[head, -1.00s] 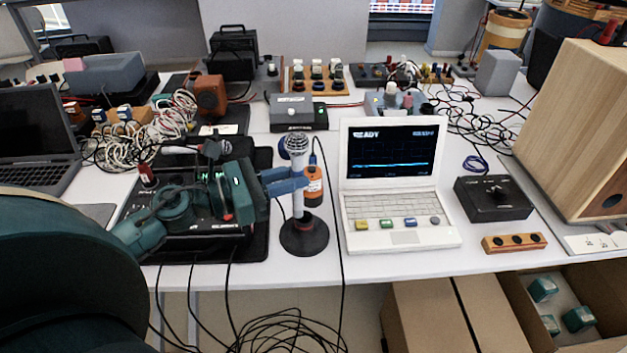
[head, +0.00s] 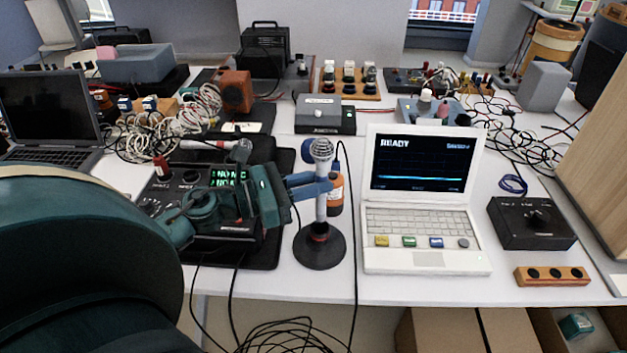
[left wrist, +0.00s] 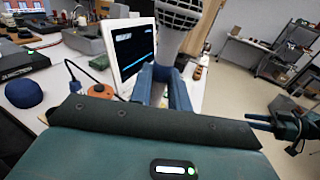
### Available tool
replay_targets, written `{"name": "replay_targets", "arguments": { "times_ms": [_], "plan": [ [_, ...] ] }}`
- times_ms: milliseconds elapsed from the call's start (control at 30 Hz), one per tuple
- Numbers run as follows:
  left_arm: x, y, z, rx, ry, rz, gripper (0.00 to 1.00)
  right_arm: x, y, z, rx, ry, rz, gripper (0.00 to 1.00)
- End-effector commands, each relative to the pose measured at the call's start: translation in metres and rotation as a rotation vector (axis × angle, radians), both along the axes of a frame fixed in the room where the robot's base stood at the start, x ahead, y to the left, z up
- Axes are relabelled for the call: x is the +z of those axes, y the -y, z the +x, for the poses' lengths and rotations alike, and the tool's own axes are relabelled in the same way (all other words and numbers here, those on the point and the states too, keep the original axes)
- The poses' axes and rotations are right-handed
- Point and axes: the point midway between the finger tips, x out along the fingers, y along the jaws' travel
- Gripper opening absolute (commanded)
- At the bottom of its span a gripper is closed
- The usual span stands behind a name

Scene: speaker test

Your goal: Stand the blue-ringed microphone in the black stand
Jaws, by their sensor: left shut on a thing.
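The microphone has a grey mesh head (head: 321,150) and a pale body, and stands about upright over the black stand (head: 319,251). My left gripper (head: 317,187) is shut around its body, below the head. The microphone's lower end meets the stand's collar, which shows a red band; I cannot tell how deep it sits. Its blue ring cannot be told apart from the blue fingers. In the left wrist view the mesh head (left wrist: 182,14) rises above the fingers, which hide the lower body. My right gripper (left wrist: 250,120) seems to show small at that view's right edge, its opening unclear.
A white laptop (head: 420,215) stands close right of the stand. An orange bottle (head: 336,193) and a blue ball are just behind the microphone. Another microphone (head: 205,145) lies behind the device on the black mat (head: 285,165). A black cable runs right of the stand.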

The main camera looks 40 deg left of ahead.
Motion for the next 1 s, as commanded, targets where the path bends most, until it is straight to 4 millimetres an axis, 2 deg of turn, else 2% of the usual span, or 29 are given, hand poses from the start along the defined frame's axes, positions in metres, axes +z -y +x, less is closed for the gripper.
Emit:
{"name": "replay_targets", "arguments": {
  "times_ms": [367, 1000],
  "plan": [
    [-0.03, 0.0, 0.0, 0.0, 0.0, -0.001, 0.0, -0.018, -0.001, 0.002, -0.012, 0.004, 0.044, 0.44],
    [-0.07, 0.0, 0.0, 0.001, 0.001, 0.0, 0.0, -0.011, 0.013, -0.004, -0.048, 0.117, 0.043, 0.44]
  ]
}}
